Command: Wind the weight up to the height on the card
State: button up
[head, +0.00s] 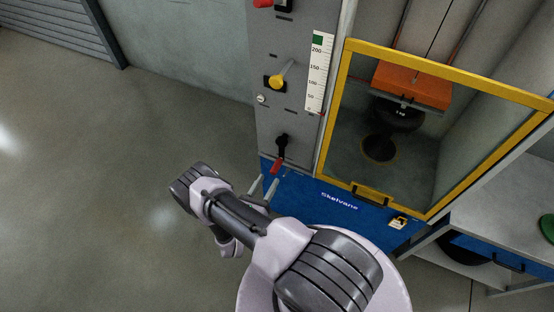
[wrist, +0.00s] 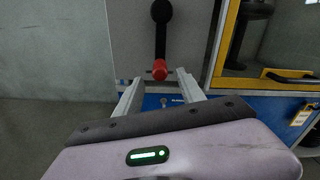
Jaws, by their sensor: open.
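The crank is a black arm (head: 282,146) with a red knob (head: 276,166), low on the grey panel. In the wrist view its red knob (wrist: 160,70) hangs below the black hub. My gripper (head: 264,186) is open, its two fingers pointing at the panel. In the wrist view my gripper (wrist: 157,76) has the knob framed between its fingertips, but I cannot tell whether it touches. The weight, an orange block (head: 411,86), hangs behind the yellow-framed guard. A white scale (head: 318,72) has a green mark near its top. No readable height card shows.
A yellow knob (head: 283,76) and a small round white part sit above the crank. The yellow guard frame (head: 334,120) is closed, right of the panel. Open floor lies left.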

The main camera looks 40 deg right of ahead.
aim_at(280, 159)
jog(key=b+x, duration=0.2)
jog(key=x, duration=0.9)
jog(key=shift+w+d, duration=0.15)
jog(key=shift+d, duration=0.05)
grip_shut()
dwell(0.8)
